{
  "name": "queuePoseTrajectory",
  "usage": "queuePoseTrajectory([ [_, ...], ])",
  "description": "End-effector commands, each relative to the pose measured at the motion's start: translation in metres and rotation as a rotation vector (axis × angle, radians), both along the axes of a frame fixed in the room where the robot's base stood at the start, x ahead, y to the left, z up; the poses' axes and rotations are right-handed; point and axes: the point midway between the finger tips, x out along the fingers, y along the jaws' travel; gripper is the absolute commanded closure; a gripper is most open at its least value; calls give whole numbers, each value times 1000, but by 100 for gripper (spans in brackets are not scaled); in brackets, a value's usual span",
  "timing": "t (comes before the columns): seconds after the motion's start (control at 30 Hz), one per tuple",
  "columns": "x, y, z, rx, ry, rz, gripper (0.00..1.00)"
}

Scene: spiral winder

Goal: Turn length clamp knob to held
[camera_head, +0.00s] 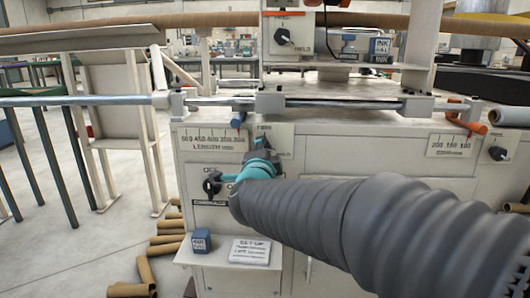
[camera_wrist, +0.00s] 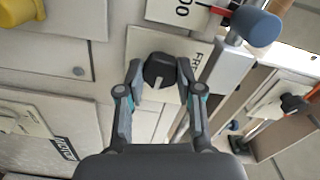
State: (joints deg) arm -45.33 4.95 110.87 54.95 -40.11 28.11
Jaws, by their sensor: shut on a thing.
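The length clamp knob (camera_wrist: 160,69) is a black knob on a pale plate (camera_wrist: 142,42) with lettering that starts "FR" on its right. My gripper (camera_wrist: 160,75) has one finger on each side of this knob and is shut on it in the wrist view. In the head view my gripper (camera_head: 262,158) reaches the machine's front panel just right of the "LENGTH" scale (camera_head: 212,138). There it hides most of the knob, and part of its plate (camera_head: 284,140) shows.
A black knob (camera_head: 212,183) sits lower left of my gripper. Another knob (camera_head: 283,36) is on the upper box, and one (camera_head: 497,153) is at the far right. A blue-ended handle (camera_wrist: 255,25) juts out close to my right finger. A steel rail (camera_head: 335,104) runs above.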

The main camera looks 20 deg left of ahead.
Motion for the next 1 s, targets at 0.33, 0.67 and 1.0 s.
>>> queuePoseTrajectory([
  [0.33,0,0,0,276,67,1,99],
  [0.67,0,0,0,425,103,1,99],
  [1.0,0,0,0,464,113,1,99],
])
